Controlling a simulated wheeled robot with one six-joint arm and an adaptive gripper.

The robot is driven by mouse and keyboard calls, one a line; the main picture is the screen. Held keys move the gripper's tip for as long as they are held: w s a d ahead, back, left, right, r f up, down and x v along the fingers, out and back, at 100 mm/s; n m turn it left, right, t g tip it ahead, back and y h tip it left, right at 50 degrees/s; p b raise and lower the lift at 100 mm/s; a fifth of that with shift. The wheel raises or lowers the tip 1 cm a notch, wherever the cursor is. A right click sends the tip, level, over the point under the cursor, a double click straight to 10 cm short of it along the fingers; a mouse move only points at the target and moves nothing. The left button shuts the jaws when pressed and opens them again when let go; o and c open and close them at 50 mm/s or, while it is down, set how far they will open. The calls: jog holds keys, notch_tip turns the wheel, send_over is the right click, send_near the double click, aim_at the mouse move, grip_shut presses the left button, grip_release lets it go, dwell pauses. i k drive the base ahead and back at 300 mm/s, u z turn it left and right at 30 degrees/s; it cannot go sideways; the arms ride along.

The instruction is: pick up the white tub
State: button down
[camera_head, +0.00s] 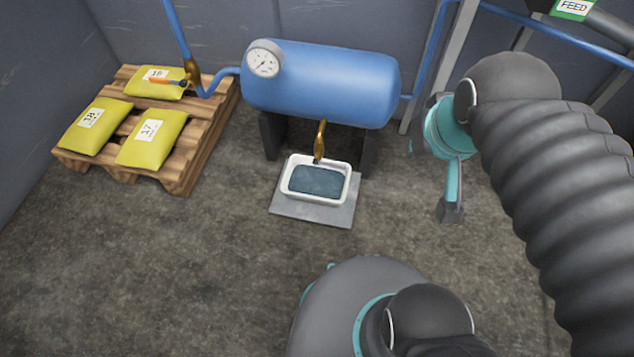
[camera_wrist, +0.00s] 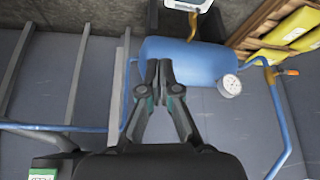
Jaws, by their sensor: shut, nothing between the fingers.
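The white tub (camera_head: 314,202) is a shallow rectangular pan holding dark bluish liquid. It stands level on a flat grey plate (camera_head: 287,210) on the floor, below the brass tap of the blue tank. In the wrist view the tub (camera_wrist: 206,5) shows only partly, cut off at the top edge. My gripper (camera_wrist: 159,68) is shut and empty, its fingertips together, and appears in front of the tank in that view. It is apart from the tub. In the head view my arm is to the right of the tub.
The blue tank (camera_head: 325,82) with a gauge (camera_head: 264,60) stands above and behind the tub, with its brass tap (camera_head: 320,140) hanging close over it. Blue pipes and grey posts are at the right. A wooden pallet (camera_head: 188,165) with yellow bags is at left. Floor in front is clear.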

aim_at(303, 180)
jog(key=z, duration=0.05)
jog(key=k, duration=0.5)
jog(key=z, duration=1.35)
jog(key=i, duration=1.1)
jog(key=u, duration=2.75)
